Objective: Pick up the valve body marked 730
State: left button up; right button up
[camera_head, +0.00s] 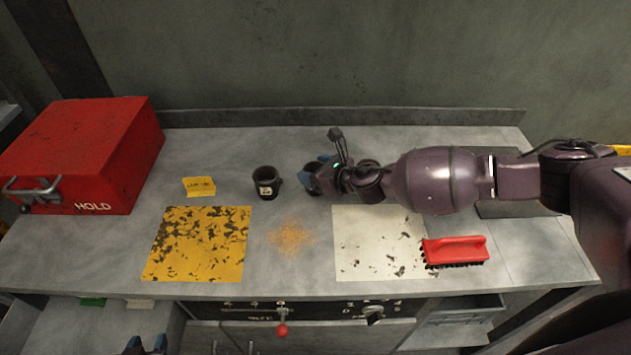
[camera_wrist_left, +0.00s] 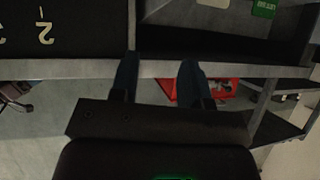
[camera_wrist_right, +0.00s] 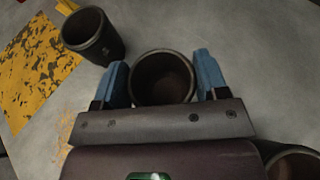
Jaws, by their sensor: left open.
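A dark cup-shaped valve body (camera_head: 266,183) with a pale, unreadable label stands upright on the bench; it also shows in the right wrist view (camera_wrist_right: 93,38). A second valve body (camera_wrist_right: 162,78) stands to its right, between the blue fingers of my right gripper (camera_wrist_right: 162,76). Its marking is hidden. The fingers lie close on both sides of its rim; I cannot tell whether they press on it. A third dark round body (camera_wrist_right: 292,162) is partly seen at the lower right. My left gripper (camera_head: 146,344) is open and empty, low in front of the bench.
A red HOLD box (camera_head: 90,150) stands at the left. A yellow card (camera_head: 199,187), a worn yellow mat (camera_head: 197,244), a white mat (camera_head: 375,240) and a red brush (camera_head: 455,250) lie on the bench. Orange grit (camera_head: 290,236) lies between the mats.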

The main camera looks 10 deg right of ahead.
jog(key=c, duration=0.5)
jog(key=shift+c, duration=0.8)
jog(key=shift+r, duration=0.15)
